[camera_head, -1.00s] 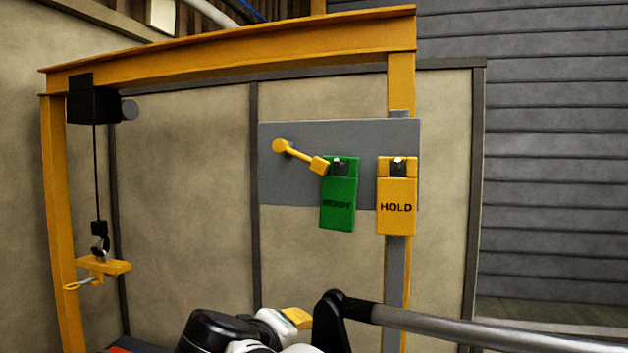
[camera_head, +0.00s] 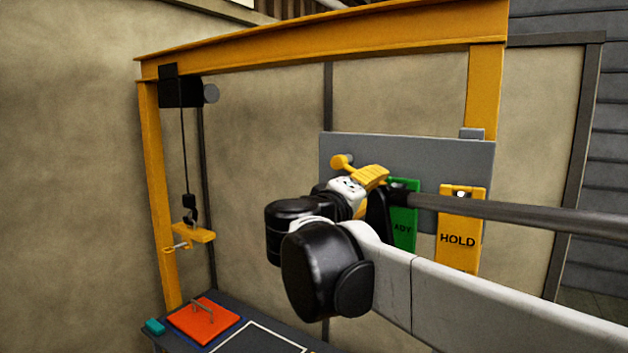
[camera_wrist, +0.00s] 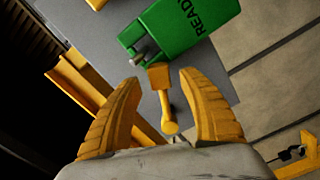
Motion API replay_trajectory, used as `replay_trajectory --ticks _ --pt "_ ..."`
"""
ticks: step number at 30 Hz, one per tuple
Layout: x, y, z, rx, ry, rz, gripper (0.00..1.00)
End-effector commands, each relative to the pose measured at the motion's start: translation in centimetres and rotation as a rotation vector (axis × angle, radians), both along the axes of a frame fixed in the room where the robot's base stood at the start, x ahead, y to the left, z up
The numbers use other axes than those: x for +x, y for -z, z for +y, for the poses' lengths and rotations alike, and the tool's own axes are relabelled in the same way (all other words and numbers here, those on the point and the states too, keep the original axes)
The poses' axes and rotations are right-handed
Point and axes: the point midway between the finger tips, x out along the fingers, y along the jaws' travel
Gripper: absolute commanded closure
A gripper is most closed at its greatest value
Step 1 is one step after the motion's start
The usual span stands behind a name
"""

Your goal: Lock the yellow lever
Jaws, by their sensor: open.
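The yellow lever (camera_wrist: 168,110) is on a grey panel (camera_head: 430,155). In the wrist view its round end (camera_wrist: 170,127) and its block-shaped end (camera_wrist: 158,77) both show between my gripper's fingers. In the head view only the lever's round end (camera_head: 341,161) shows; my gripper hides the rest. My gripper (camera_wrist: 160,86) is open, with one yellow finger on each side of the lever. Gaps show on both sides, and I see no clear contact. The green READY tag (camera_wrist: 185,30) hangs close to the lever's block end.
A yellow HOLD tag (camera_head: 459,245) hangs right of the READY tag (camera_head: 403,228). A yellow gantry (camera_head: 320,52) spans above, with a hoist hook (camera_head: 190,213) at left. An orange-red plate (camera_head: 204,322) with a handle lies on a dark table at lower left.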

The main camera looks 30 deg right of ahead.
Motion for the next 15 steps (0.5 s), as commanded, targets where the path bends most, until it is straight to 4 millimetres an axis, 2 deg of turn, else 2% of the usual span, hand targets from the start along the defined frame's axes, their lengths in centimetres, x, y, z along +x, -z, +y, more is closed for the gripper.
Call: replay_trajectory --ticks 1,6,15 --pt "0.2 -0.2 -0.9 0.000 0.004 0.000 0.51" --pt "0.9 0.0 -2.3 0.000 0.001 0.000 0.51" --pt "1.1 0.0 -2.6 0.001 0.000 0.000 0.51"
